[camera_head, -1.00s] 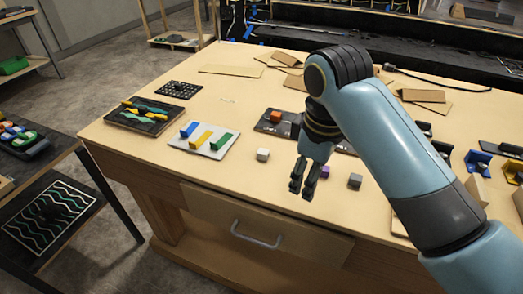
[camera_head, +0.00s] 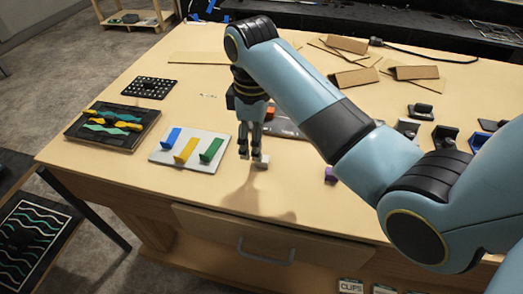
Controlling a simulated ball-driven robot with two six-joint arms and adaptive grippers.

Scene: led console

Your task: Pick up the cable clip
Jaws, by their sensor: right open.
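My right gripper (camera_head: 250,159) points down over the table, open, with its fingertips low beside a small white block (camera_head: 263,163). The block is just right of the fingertips and partly hidden by them; I cannot tell if they touch. I cannot tell for sure which piece is the cable clip. Small dark clip-like pieces (camera_head: 420,111) stand at the right of the table, one with a blue part (camera_head: 478,141). A label reading CLIPS (camera_head: 350,286) shows at the bottom edge. My left gripper is not in view.
A white board (camera_head: 189,160) with blue, yellow and green blocks lies left of the gripper. A black tray (camera_head: 75,127) and a perforated black plate (camera_head: 146,88) lie farther left. Behind my arm are an orange block (camera_head: 270,112) and cardboard pieces (camera_head: 416,73). A purple block (camera_head: 330,174) is partly hidden.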

